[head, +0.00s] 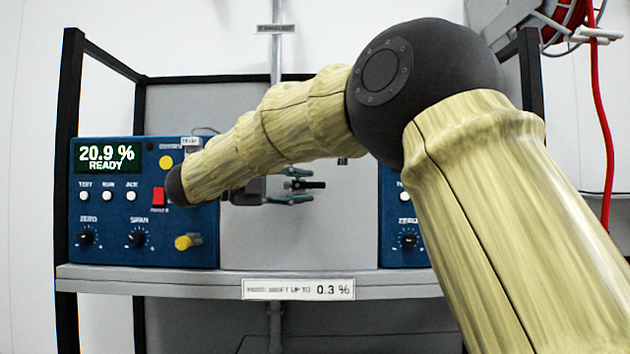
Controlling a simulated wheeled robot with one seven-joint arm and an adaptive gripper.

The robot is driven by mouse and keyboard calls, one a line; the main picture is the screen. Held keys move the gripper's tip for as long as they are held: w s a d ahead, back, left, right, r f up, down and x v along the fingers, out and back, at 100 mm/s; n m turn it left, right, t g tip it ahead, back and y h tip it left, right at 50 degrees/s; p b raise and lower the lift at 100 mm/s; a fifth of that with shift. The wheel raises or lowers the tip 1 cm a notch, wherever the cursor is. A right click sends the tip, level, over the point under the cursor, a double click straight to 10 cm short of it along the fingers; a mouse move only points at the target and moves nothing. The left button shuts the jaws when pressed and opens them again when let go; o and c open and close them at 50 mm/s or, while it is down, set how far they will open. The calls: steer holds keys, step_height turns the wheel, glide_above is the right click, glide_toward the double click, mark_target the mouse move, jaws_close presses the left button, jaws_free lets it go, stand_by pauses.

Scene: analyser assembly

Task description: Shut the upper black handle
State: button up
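A small black handle (308,184) shows in the head view in front of the grey panel, lying about level. My gripper (292,185) reaches it from the left. Its two greenish fingers are apart, one above and one below the handle, with a visible gap on each side. I cannot tell how deep the handle sits between the fingers. Another small dark piece (342,161) shows just under my arm, mostly hidden by it. I cannot tell whether it belongs to a second handle.
A blue analyser (145,222) reading 20.9 % READY stands left on the grey shelf (190,283). A second blue unit (405,247) is partly hidden by my arm. A vertical pipe (277,55) rises behind. Black frame posts (70,180) flank the shelf. A red hose (603,130) hangs right.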

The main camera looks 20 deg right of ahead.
mark_target(312, 184)
steer(key=d+p, duration=0.1)
steer(key=d, duration=0.2)
steer(key=shift+d+r, duration=0.1)
steer(key=shift+r, duration=0.1)
steer(key=shift+w+d+f, duration=0.2)
steer(key=shift+d, duration=0.35)
steer(key=shift+s+a, duration=0.1)
steer(key=shift+c, duration=0.4)
jaws_close()
